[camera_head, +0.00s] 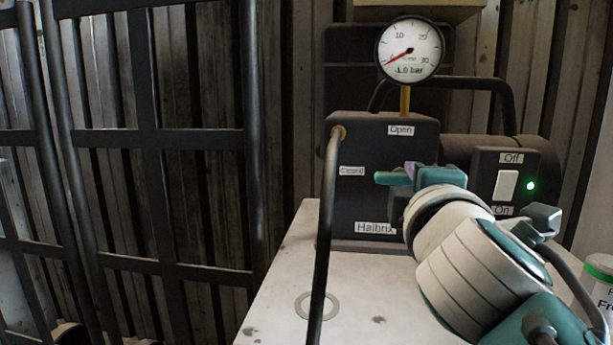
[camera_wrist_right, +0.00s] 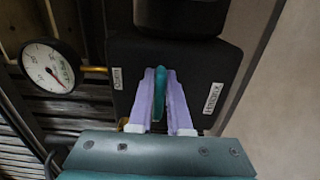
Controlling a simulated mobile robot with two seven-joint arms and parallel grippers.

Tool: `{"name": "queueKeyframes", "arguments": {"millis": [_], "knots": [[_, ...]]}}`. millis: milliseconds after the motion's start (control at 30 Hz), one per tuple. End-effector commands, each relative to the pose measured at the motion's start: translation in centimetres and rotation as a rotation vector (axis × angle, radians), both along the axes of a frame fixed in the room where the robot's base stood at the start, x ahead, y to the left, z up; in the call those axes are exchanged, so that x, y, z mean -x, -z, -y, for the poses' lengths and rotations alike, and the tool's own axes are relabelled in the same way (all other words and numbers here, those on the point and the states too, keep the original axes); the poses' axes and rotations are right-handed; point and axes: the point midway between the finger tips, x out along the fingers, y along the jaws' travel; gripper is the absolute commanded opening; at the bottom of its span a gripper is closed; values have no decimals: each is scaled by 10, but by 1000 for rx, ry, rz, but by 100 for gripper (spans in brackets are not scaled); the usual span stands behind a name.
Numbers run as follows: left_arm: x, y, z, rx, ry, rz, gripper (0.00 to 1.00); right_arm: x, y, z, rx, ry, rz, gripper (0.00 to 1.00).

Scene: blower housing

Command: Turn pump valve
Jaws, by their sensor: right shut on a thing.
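The pump (camera_head: 350,215) is a dark box with labels "Open" at its top, "Closed" at its left and one reading like "Haibrix" at its bottom. The teal valve handle (camera_head: 393,178) lies about level on its front and points left, just below the "Closed" label's height. My right gripper (camera_head: 412,173) reaches it from the lower right. In the right wrist view, its two purple fingers (camera_wrist_right: 160,100) stand on either side of the teal valve handle (camera_wrist_right: 158,97), shut on it. The handle's pivot is hidden. My left gripper is not in view.
A round gauge (camera_head: 410,49) stands above the pump, its needle toward the lower left. A switch (camera_head: 507,186) with a lit green lamp sits at right. A black hose (camera_head: 326,220) runs down at left. The pale tabletop (camera_head: 275,310) is mostly clear. A white container (camera_head: 601,280) stands at far right.

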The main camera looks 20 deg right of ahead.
Motion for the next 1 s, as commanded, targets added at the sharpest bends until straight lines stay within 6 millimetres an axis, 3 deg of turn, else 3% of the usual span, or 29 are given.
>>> {"name": "queueKeyframes", "arguments": {"millis": [200, 233, 467, 767, 1000], "knots": [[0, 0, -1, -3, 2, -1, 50, 0, 0, 0, -4, -1, 1, 0], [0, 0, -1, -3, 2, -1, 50, 0, 0, 0, -4, -1, 1, 20], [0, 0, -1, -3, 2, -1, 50, 0, 0, 0, -2, 0, 1, 46], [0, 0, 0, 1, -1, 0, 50, 2, 0, -2, -2, -1, -1, 46], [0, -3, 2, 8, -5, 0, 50, 36, 2, -22, -4, -1, -3, 46]]}}
